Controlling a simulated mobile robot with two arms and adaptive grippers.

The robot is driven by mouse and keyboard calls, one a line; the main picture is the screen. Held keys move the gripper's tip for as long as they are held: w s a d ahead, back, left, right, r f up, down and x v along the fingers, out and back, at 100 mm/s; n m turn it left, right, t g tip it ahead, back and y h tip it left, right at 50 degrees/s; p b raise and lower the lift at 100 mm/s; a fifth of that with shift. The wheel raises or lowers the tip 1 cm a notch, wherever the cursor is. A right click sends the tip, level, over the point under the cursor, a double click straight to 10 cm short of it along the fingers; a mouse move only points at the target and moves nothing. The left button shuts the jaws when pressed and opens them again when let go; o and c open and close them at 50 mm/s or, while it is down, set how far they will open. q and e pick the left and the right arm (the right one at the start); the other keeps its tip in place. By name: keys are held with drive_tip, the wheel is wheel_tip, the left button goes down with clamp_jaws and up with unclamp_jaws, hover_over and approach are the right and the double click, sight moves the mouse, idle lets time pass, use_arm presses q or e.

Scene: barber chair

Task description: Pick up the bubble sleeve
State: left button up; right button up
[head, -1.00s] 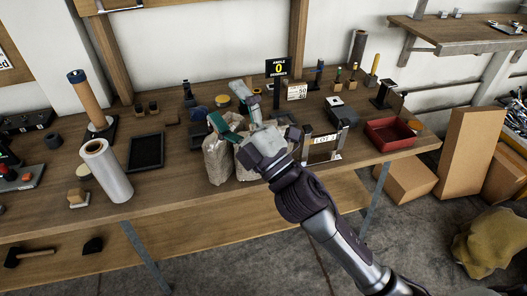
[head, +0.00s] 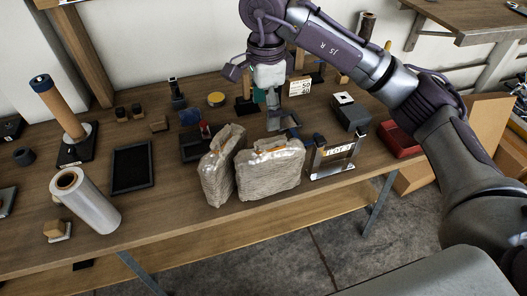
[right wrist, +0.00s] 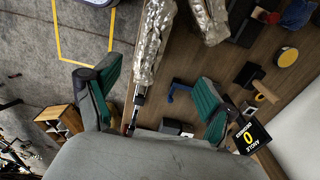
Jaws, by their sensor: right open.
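Two wrinkled, beige-grey, bubbly packages stand on the workbench; I cannot tell which one is the bubble sleeve. The left package (head: 219,165) is narrow and turned; the right package (head: 270,170) is wider, with an orange mark on top. My right gripper (head: 270,100) points down behind the right package, open and empty. In the right wrist view its green-padded fingers (right wrist: 155,85) are spread apart. One package (right wrist: 152,40) shows ahead between them, and the other (right wrist: 211,20) lies at the top, partly cut off. My left gripper is not in view.
A clear wrap roll (head: 85,200) and a black tray (head: 133,167) are left of the packages. A labelled clear stand (head: 333,158) is close on their right, with a dark box (head: 350,112) and red tray (head: 400,138) beyond. The bench front is mostly clear.

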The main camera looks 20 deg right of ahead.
sight(266, 141)
drive_tip(key=f, duration=0.1)
drive_tip(key=s+f, duration=0.1)
drive_tip(key=f, duration=0.1)
drive_tip(key=s+f+p, duration=0.1)
drive_tip(key=f, duration=0.1)
drive_tip(key=shift+f, duration=0.2)
drive_tip(key=shift+w+f, duration=0.2)
drive_tip(key=shift+f, duration=0.35)
drive_tip(key=shift+w+f, duration=0.15)
drive_tip(key=shift+f, duration=0.35)
drive_tip(key=shift+s+a+f+p, duration=0.1)
drive_tip(key=shift+f+p, duration=0.4)
wheel_tip(266, 141, down, 4)
drive_tip(key=shift+a+r+p, duration=0.1)
drive_tip(key=shift+r+p, duration=0.1)
drive_tip(key=shift+p, duration=0.5)
drive_tip(key=shift+f, duration=0.35)
drive_tip(key=c, duration=0.9)
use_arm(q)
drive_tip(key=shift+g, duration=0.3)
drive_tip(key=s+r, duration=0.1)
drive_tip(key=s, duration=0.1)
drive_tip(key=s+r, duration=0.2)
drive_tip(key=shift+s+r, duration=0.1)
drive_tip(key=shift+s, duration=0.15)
use_arm(e)
drive_tip(key=shift+c, duration=0.9)
